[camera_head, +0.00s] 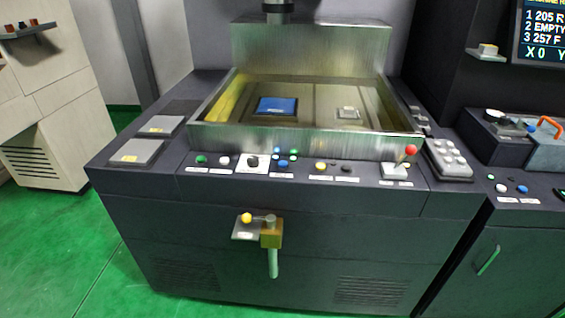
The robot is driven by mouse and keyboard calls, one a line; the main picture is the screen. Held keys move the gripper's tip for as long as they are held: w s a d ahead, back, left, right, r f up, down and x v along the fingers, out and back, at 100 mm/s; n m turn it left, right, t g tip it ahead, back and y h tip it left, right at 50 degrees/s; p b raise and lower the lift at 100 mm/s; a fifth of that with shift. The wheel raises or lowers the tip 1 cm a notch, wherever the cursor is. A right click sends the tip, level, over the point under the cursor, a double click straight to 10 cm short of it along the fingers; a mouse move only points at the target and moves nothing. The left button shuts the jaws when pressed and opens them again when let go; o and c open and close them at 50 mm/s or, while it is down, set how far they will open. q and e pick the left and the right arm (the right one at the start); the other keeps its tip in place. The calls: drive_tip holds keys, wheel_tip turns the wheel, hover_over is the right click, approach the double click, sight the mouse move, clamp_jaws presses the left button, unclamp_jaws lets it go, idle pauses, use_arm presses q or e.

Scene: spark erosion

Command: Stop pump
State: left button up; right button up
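The front control strip of the dark machine carries several buttons with labels too small to read, so I cannot tell which one belongs to the pump. From the left there is a green button (201,159), a white button (224,160), a black knob (252,162) on a white plate, a cluster of blue and green buttons (285,156), a yellow button (320,166) and a dark button (345,168). A lever with a red ball (411,150) stands at the right. Neither of my grippers is in view.
An open metal tank (305,140) holding a blue block (277,106) sits behind the strip. A brass valve (271,235) with a yellow-tipped handle sticks out of the front. A keypad (449,158) and a second console (512,170) stand right. Green floor is clear at left.

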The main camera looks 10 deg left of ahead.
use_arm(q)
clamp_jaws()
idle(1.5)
